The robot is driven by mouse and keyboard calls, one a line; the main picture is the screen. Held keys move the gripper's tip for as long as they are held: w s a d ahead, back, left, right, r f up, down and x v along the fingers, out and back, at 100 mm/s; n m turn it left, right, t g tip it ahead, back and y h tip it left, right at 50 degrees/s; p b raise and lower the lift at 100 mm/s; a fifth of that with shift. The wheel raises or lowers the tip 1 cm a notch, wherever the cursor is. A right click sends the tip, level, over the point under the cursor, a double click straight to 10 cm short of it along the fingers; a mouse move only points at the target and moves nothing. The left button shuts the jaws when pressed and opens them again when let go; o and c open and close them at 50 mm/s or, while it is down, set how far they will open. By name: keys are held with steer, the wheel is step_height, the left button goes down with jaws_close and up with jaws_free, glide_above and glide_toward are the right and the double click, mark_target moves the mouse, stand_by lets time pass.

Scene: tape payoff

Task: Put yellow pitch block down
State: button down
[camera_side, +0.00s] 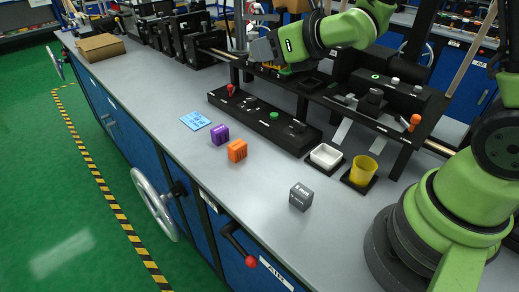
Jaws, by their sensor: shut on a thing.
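My gripper (262,52) is at the top middle, above the black raised rail behind the bench's front area. It is small and partly hidden by my own arm. A small yellow patch, which looks like the yellow pitch block (284,68), shows just under it, in the jaws; its shape and markings are too small to make out.
A blue card (195,120) lies left of the purple block. A black panel (264,123) with knobs, a white tray (326,156) and a yellow cup (363,171) are behind the blocks. The bench (170,150) is bare at the front left. A cardboard box (100,47) sits far left.

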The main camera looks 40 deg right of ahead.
steer(key=w+f+m+h, duration=0.3)
steer(key=f, duration=0.4)
steer(key=m+h, duration=0.3)
steer(key=h, duration=0.1)
glide_above(263, 152)
steer(key=shift+g, duration=0.4)
step_height(263, 152, down, 12)
steer(key=shift+f, duration=2.3)
steer(key=shift+f, duration=0.2)
steer(key=c, duration=1.1)
jaws_free()
